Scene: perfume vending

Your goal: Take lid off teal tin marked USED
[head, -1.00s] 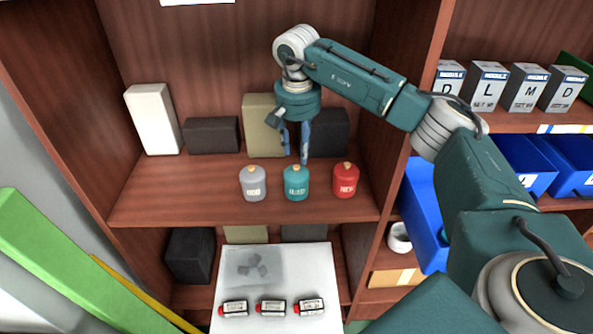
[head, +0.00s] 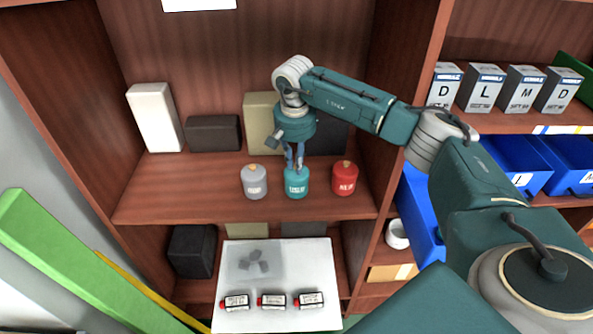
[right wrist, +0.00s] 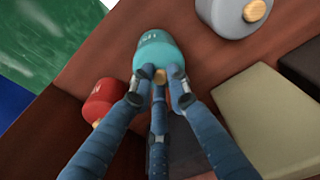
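The teal tin (head: 296,184) stands upright on the shelf between a grey tin (head: 254,182) and a red tin (head: 344,178). Its white lettering is too small to read surely. My right gripper (head: 295,165) points down over its lid, with the fingers drawn in close. In the right wrist view, the blue fingertips (right wrist: 160,78) close in around the lid's small tan knob (right wrist: 160,75), and the teal lid (right wrist: 158,50) sits on the tin. Fingers partly hide the knob. My left gripper is not in view.
Dark, tan and white boxes (head: 155,118) stand behind the tins. A white board (head: 290,277) with several small red-capped bottles lies lower down. The cabinet's upright divider (head: 395,130) is right of the red tin. Shelf space left of the grey tin is clear.

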